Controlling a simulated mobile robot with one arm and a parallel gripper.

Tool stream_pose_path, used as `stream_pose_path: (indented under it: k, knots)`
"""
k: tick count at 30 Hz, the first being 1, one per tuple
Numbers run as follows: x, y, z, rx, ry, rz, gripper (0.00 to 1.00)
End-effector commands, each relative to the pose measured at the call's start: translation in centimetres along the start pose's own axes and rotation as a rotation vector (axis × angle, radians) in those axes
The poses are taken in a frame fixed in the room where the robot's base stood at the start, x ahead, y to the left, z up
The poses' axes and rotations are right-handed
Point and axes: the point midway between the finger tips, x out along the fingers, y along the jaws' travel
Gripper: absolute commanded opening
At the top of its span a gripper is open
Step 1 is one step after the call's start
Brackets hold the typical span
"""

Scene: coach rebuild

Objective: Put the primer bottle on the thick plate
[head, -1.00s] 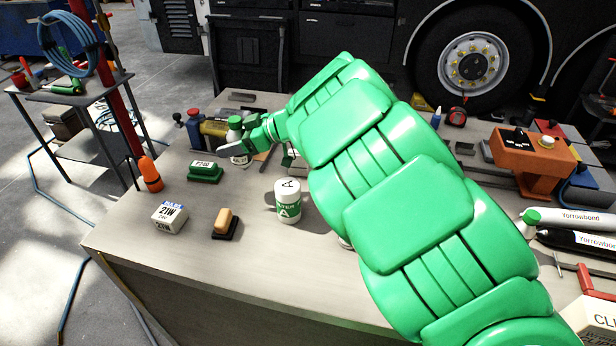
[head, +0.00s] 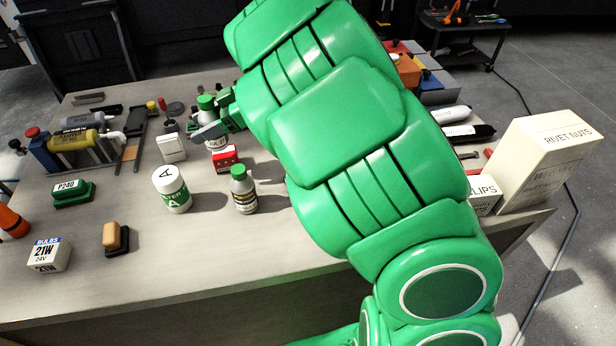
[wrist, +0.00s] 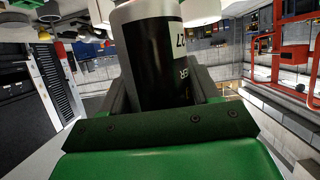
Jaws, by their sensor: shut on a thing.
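My gripper (head: 212,132) is shut on a bottle with a green cap (head: 206,102), over the back middle of the bench. In the wrist view the held bottle (wrist: 160,65) has a dark band, a pale label ending in "7" and letters "ER"; its full name is not readable. Its base and any gap to the bench are hard to tell. A second green-capped bottle (head: 244,192), grey with a dark label, stands upright nearer the front, apart from my gripper. I cannot make out a thick plate for certain; my arm hides part of the bench.
A red box (head: 226,157), a white box (head: 172,148) and a white-green filter can (head: 171,190) stand near the gripper. A yellow cylinder (head: 75,140) is at left. A large rivet nuts box (head: 545,165) stands at right.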

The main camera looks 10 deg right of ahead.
Motion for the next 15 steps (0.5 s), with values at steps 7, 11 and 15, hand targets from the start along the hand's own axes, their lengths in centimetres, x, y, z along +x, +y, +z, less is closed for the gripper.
stream_pose_path:
  k: [7, 11, 15]
  knots:
    - [-7.2, -2.6, 2.2, 0.018, 0.003, 0.049, 0.19]
    - [-10.4, -4.6, 3.2, 0.029, 0.002, 0.072, 0.19]
    - [-13.4, -7.1, 4.0, 0.037, 0.003, 0.095, 0.19]
